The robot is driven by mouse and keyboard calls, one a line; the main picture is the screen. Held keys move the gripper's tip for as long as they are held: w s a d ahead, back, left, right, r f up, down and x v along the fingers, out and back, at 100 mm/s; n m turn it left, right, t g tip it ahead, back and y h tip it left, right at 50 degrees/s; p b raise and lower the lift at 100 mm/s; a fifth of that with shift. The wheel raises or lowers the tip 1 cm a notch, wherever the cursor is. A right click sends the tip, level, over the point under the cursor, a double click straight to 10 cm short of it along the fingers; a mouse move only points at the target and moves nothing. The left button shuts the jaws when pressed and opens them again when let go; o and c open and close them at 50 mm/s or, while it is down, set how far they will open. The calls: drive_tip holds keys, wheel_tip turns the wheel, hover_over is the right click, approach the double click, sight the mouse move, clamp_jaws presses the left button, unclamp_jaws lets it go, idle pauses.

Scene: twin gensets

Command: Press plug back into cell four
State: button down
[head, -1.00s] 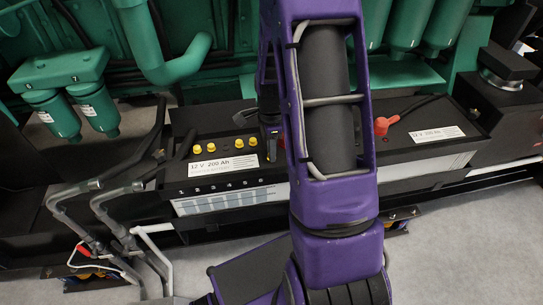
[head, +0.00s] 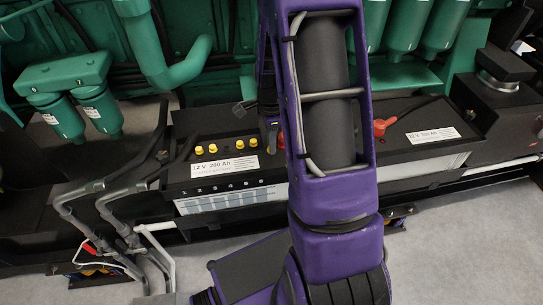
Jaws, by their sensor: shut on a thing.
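The left battery (head: 225,181), labelled 12 V 200 Ah, has the numbers 1 to 6 along its front edge. Several yellow plugs (head: 212,149) sit in a row on its top. My gripper (head: 270,136) is over the right end of this row, mostly hidden behind my purple arm. It is shut on a plug, which is too small and covered to make out.
A second battery (head: 433,147) with a red terminal cover (head: 381,127) stands to the right. Green filters (head: 100,113) and a green pipe (head: 180,70) hang behind and above. Grey pipes (head: 110,205) stand at the left front. Grey floor (head: 450,245) is clear at the right front.

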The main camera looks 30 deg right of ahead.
drive_tip(key=p, duration=0.2)
hover_over(227, 148)
drive_tip(key=shift+s+f, duration=0.1)
drive_tip(key=shift+f, duration=0.1)
drive_tip(key=shift+a+f, duration=0.1)
drive_tip(key=shift+f+b, duration=1.7)
drive_tip(key=shift+f, duration=0.9)
drive_tip(key=shift+f, duration=0.15)
drive_tip(key=c, duration=0.6)
unclamp_jaws()
drive_tip(key=shift+c, duration=0.2)
drive_tip(key=shift+r+p, duration=1.55)
drive_tip(key=shift+r, duration=1)
